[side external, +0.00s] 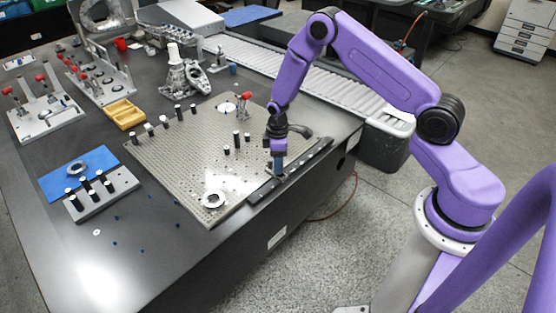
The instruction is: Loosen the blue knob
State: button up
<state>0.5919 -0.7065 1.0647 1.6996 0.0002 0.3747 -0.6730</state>
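My gripper (278,168) points down at the right edge of the perforated metal plate, just above a dark rail (292,172). A small blue-grey shape shows at its tip. It is too small to tell whether this is the blue knob or part of my fingers. I cannot see a separate knob clearly there, and the fingers' opening cannot be made out.
The perforated plate (170,165) carries several black posts, a red-handled clamp (245,97) and a metal ring (213,199). A yellow tray (125,114), blue mat (80,172) and grey block (100,195) stand left. The front-left table is mostly clear, with scattered small blue pieces.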

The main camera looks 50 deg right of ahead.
notch_tip(320, 180, up, 17)
jog(key=shift+r, duration=0.2)
dwell(0.7)
jog(key=s+a+f+n+t+h, duration=0.6)
jog(key=s+a+f+n, duration=0.1)
jog(key=f+n, duration=0.25)
jog(key=s+a+f+n+t+h, duration=0.7)
jog(key=f+n, duration=0.2)
jog(key=f, duration=0.1)
jog(key=shift+m, duration=0.25)
jog(key=x, duration=1.7)
jog(key=shift+w+d+f, duration=0.15)
jog(key=shift+f, duration=0.1)
